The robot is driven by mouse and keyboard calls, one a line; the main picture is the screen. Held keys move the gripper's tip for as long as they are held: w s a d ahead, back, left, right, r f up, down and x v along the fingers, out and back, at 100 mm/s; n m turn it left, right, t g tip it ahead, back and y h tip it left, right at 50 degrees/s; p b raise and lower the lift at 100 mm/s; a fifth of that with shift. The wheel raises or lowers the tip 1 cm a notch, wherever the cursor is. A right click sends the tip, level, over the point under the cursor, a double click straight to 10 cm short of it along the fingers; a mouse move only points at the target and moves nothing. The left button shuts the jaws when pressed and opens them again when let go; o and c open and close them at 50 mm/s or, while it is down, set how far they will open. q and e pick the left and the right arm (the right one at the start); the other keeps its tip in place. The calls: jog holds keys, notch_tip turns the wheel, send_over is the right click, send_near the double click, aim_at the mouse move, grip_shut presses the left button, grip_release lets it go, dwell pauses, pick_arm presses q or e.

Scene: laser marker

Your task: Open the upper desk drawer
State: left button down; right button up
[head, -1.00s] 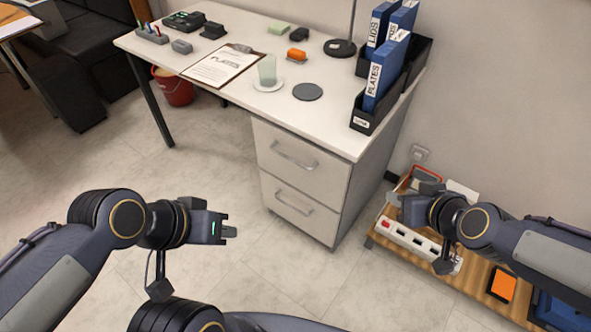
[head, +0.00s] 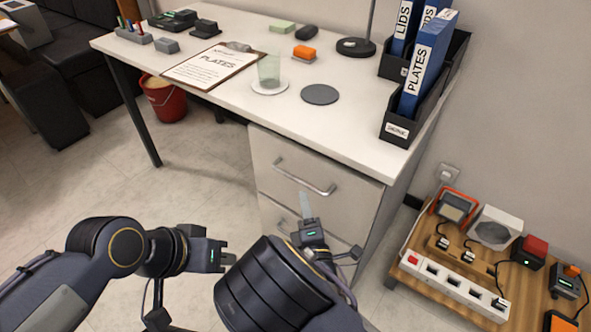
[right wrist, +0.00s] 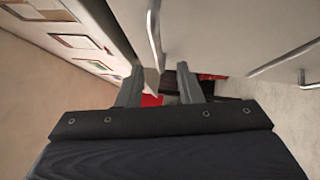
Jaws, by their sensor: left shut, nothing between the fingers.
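The white desk's upper drawer (head: 274,150) is shut flush, with a silver bar handle (head: 304,178) across its front. The lower drawer (head: 269,212), also shut, is partly hidden by my right arm. My right gripper (head: 307,200) is in front of the drawers, just below the upper handle. In the right wrist view its two fingers (right wrist: 159,75) are apart, and a handle bar (right wrist: 152,38) appears in the gap between the tips; I cannot tell how deep it sits. My left gripper (head: 227,258) is shut and empty, out to the left of the drawers.
The desk top (head: 215,105) holds a clipboard (head: 212,66), a glass cup (head: 268,70), a dark coaster (head: 320,94) and blue binders (head: 425,65). A low wooden shelf with a power strip (head: 455,284) stands at the right. A red bucket (head: 165,98) is under the desk.

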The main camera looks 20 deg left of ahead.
aim_at(300, 180)
jog(key=x, duration=0.7)
jog(key=shift+w+r+b, duration=0.1)
jog(key=shift+w+b, duration=0.15)
jog(key=shift+b, duration=0.1)
grip_shut()
